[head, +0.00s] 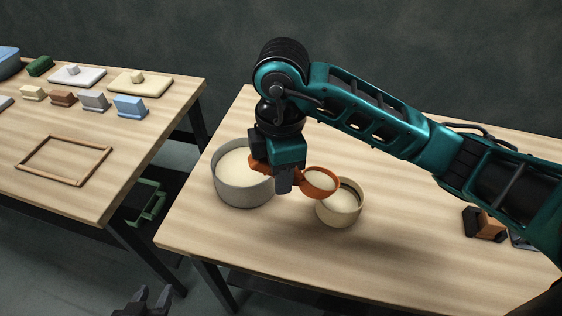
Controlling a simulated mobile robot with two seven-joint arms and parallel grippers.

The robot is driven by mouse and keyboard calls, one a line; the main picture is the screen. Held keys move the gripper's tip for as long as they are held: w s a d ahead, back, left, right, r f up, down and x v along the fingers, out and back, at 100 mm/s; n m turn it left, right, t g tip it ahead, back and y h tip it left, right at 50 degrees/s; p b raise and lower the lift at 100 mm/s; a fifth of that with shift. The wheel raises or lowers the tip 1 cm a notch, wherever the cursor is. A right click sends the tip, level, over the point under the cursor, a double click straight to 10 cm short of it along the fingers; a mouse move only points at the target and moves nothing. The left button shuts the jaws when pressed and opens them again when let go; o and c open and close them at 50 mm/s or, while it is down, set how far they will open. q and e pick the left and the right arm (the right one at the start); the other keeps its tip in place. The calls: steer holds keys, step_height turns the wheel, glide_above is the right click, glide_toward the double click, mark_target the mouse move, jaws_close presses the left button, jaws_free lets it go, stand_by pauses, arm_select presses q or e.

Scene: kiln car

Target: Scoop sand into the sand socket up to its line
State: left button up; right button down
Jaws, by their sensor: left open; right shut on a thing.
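My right gripper (284,182) is shut on the handle of an orange scoop (320,184). The scoop's bowl holds pale sand and hangs at the upper left rim of the sand socket. The sand socket (340,213) is a cream round cup on the right table with a dark line around its inside wall; pale sand lies within it. A grey round tub (243,190) of pale sand stands to its left, partly hidden by my gripper. My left gripper (150,297) is open and empty at the bottom edge, below the tables.
The right table (420,245) is clear in front of the cup; a brown and black block (484,224) lies at its right. The left table (150,130) holds a wooden frame (64,160) and several small blocks and slabs. A gap separates the tables.

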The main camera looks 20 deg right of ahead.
steer(key=shift+f, duration=0.95)
steer(key=d+r+y, duration=0.2)
steer(key=shift+d+r+y, duration=0.1)
steer(key=shift+r+y, duration=0.15)
steer(key=shift+y, duration=0.15)
steer(key=shift+r, duration=0.2)
steer(key=shift+f, duration=0.45)
steer(key=shift+d+r+y, duration=0.25)
steer(key=shift+d+y, duration=0.05)
steer(key=shift+y, duration=0.2)
steer(key=shift+d+r+y, duration=0.4)
steer(key=shift+d+y, duration=0.4)
steer(key=shift+y, duration=0.2)
